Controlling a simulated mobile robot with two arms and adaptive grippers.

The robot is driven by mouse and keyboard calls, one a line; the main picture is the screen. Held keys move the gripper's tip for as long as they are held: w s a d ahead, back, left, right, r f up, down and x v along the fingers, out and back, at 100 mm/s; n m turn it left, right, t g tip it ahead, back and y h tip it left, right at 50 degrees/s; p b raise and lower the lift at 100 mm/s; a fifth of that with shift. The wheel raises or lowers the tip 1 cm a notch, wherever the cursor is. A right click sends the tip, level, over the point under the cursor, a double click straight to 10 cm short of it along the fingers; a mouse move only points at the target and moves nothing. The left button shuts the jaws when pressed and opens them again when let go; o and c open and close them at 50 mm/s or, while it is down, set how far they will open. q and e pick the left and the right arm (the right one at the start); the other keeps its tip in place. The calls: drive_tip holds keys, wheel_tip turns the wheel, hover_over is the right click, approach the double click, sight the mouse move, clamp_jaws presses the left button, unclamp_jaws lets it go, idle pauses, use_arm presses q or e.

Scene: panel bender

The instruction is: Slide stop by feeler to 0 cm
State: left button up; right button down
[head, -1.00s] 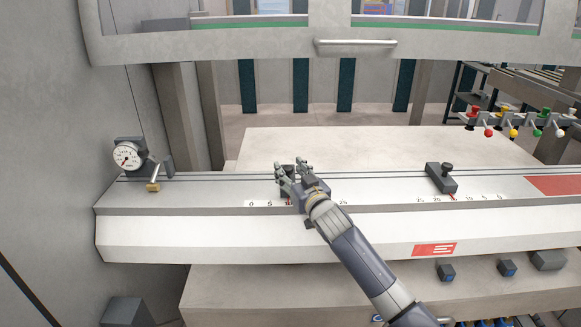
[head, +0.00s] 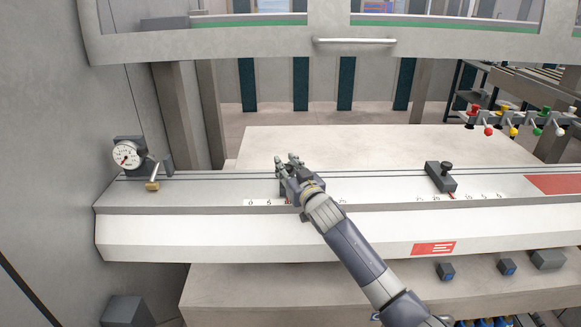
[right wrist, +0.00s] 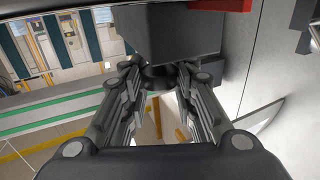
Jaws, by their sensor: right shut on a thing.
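The stop by the feeler (head: 284,188) is a dark block on the grey rail, mostly hidden behind my right gripper in the head view. In the right wrist view its dark body (right wrist: 185,32) fills the top middle, with its round black knob (right wrist: 160,76) between the fingers. My right gripper (head: 286,161) is shut on that knob. The scale (head: 262,202) below shows 0 and 5, and the stop stands just right of the 5, with a bit of red there. The feeler (head: 152,184) and its dial (head: 126,156) are at the rail's left end. My left gripper is not in view.
A second stop (head: 441,177) with a black knob stands further right on the rail, above its own scale. A red patch (head: 555,185) lies at the far right. The rail (head: 210,187) between the feeler and the held stop is clear.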

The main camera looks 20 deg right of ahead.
drive_tip(key=w+a+b, duration=0.1)
drive_tip(key=a, duration=0.2)
drive_tip(key=a+b, duration=0.1)
drive_tip(key=a, duration=0.2)
drive_tip(key=w+a+b, duration=0.1)
drive_tip(key=a, duration=0.2)
drive_tip(key=shift+w+f, duration=0.2)
drive_tip(key=shift+w, duration=0.1)
drive_tip(key=shift+w+a+r, duration=0.1)
drive_tip(key=shift+w+a, duration=0.05)
drive_tip(key=shift+a, duration=0.3)
drive_tip(key=c, duration=1.3)
unclamp_jaws()
drive_tip(key=shift+a, duration=0.1)
drive_tip(key=shift+a+r, duration=0.1)
drive_tip(key=shift+a, duration=0.05)
